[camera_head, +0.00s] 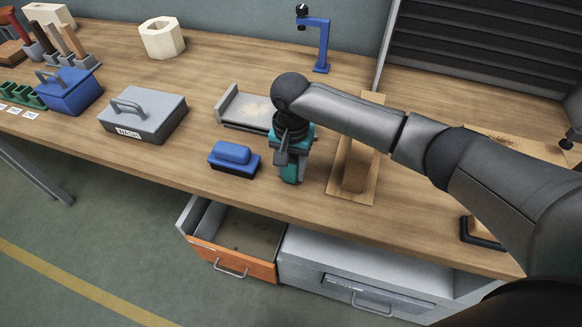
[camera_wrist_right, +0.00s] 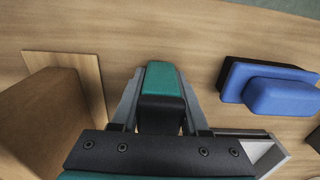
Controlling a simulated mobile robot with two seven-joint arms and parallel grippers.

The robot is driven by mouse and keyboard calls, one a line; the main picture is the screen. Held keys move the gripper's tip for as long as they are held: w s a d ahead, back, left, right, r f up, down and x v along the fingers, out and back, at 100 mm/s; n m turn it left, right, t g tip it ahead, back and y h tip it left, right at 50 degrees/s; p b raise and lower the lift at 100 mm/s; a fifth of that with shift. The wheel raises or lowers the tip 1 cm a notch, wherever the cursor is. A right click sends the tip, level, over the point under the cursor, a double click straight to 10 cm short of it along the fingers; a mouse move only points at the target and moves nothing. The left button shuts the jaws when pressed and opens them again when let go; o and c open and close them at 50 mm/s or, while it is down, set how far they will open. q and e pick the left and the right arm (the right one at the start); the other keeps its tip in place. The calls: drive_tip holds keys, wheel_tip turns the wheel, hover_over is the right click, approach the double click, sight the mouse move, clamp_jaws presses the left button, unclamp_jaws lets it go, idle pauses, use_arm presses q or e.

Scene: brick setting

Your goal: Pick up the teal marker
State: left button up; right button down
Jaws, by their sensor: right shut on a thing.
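The teal marker (camera_head: 291,174) is a small teal block-like piece with a dark part, near the middle of the workbench in the head view. In the right wrist view the marker (camera_wrist_right: 160,78) sits between the two grey fingers, its teal end pointing away and its dark part nearer the palm. My right gripper (camera_head: 289,165) points down and is shut on it. The gripper (camera_wrist_right: 160,105) hides part of the marker. I cannot tell whether the marker touches the bench. My left gripper is not in view.
A blue brush-like block (camera_head: 232,158) lies just left of the gripper. A brown brick (camera_head: 355,172) on a thin wooden board (camera_head: 345,198) is to the right, a grey tray (camera_head: 232,104) behind. A grey lidded box (camera_head: 145,118) stands farther left. An orange-fronted drawer (camera_head: 230,261) is open below.

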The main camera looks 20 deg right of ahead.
wheel_tip(320, 180, up, 20)
drive_tip(key=p, duration=0.4)
